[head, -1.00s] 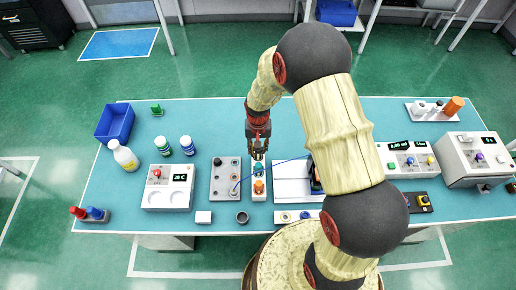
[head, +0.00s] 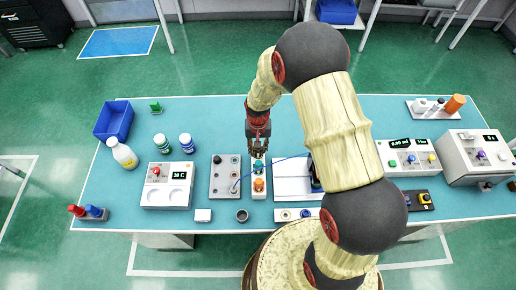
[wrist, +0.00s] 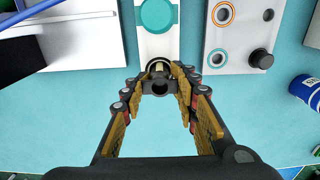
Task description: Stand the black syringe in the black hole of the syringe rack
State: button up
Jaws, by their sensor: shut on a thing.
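The syringe rack (head: 258,193) is a narrow white block on the teal bench, with a teal top and an orange top showing on it in the head view. In the wrist view the rack (wrist: 157,45) runs down from the top edge, with a round teal flanged top on it. My gripper (head: 257,151) is over the far end of the rack. In the wrist view my gripper (wrist: 158,82) is shut on the black syringe (wrist: 159,87), seen nearly end-on at the rack's end.
A grey panel (head: 217,192) with knobs and sockets stands close left of the rack. A white tray (head: 291,170) lies close right, partly behind my arm. A blue cable crosses near the rack. The bench beyond the rack's far end is clear.

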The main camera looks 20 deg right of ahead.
jog(key=shift+f, duration=0.3)
dwell(0.5)
jog(key=o, duration=1.2)
jog(key=shift+o, duration=0.4)
jog(key=o, duration=0.3)
jog(key=shift+r, duration=0.15)
jog(key=shift+r+p, duration=2.1)
jog(key=shift+r, duration=1.3)
